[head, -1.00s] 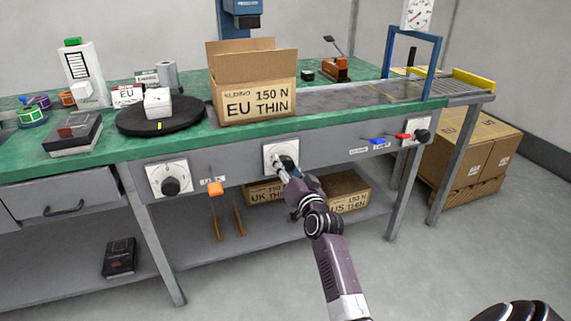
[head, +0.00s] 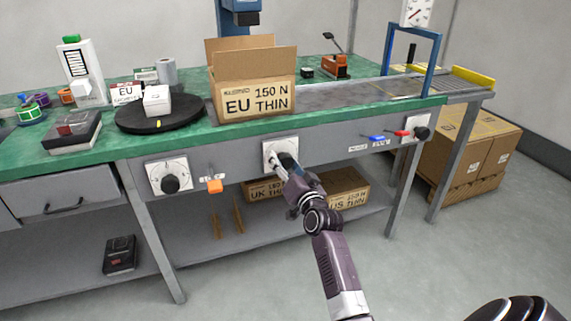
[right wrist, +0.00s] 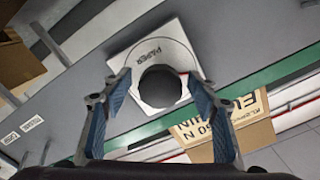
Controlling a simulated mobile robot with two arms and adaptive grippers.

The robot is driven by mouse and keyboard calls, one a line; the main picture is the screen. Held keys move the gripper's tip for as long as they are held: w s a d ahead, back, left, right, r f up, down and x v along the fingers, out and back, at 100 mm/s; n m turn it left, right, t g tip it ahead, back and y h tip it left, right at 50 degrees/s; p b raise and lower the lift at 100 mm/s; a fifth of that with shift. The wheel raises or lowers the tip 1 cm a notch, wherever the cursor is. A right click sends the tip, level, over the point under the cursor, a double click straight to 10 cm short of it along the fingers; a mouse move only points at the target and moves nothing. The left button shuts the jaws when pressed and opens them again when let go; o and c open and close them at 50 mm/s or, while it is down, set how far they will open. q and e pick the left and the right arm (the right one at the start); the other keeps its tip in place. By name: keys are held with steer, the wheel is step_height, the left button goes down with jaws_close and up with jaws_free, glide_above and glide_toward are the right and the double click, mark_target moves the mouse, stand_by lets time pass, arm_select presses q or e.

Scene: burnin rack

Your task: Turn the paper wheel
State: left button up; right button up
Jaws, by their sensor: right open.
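The paper wheel is a round black knob (right wrist: 160,87) on a white square plate (right wrist: 185,50) marked PAPER in the right wrist view. In the head view its plate (head: 271,147) sits on the bench's front panel, below the EU THIN box, with the knob partly hidden by my gripper. My right gripper (right wrist: 162,92) is open, with one blue-padded finger to each side of the knob. I see no clear contact, and cannot tell how deep the fingers reach. My left gripper is not in view.
Blue (head: 377,139) and red (head: 402,133) parts and another knob (head: 421,134) are to the right.

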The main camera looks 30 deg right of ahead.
steer(key=v, duration=1.2)
stand_by(0.3)
